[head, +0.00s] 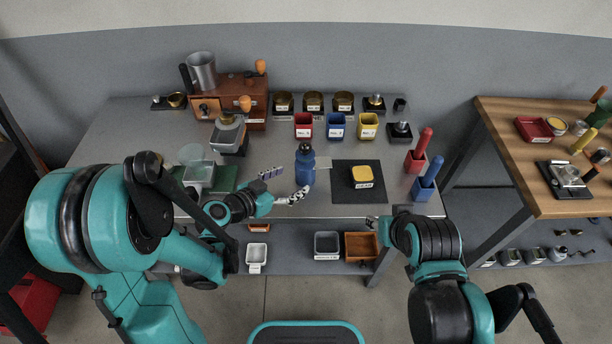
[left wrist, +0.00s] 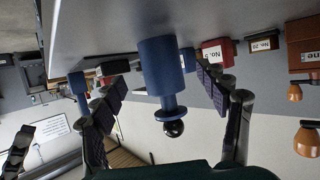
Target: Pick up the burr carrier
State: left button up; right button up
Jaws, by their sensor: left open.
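A blue upright cylinder (head: 305,168) with a narrow collar and dark round knob stands on the grey bench; no label shows, but I take it to be the burr carrier. In the left wrist view the cylinder (left wrist: 160,68) appears upside down, between the fingers' lines and beyond their tips. My left gripper (head: 287,185) is open and empty, its fingers pointing at the cylinder from the left, close to it. Contact is not clear. My right gripper (head: 373,222) is low at the bench's front edge; its jaws are too small to read.
Red (head: 304,120), blue (head: 336,121) and yellow (head: 368,121) cups stand behind. A wooden grinder (head: 235,95) stands back left. Red (head: 415,162) and blue (head: 422,189) handled holders stand at right.

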aim_at(299, 175)
pick_arm(q)
jog(key=x, duration=0.2)
jog(key=shift+w+d, duration=0.3)
jog(key=b+x, duration=0.1)
jog(key=x, duration=0.2)
jog(key=shift+w+d, duration=0.45)
jog(key=shift+w, duration=0.1)
jog(key=c, duration=1.5)
jog(key=shift+r, duration=0.1)
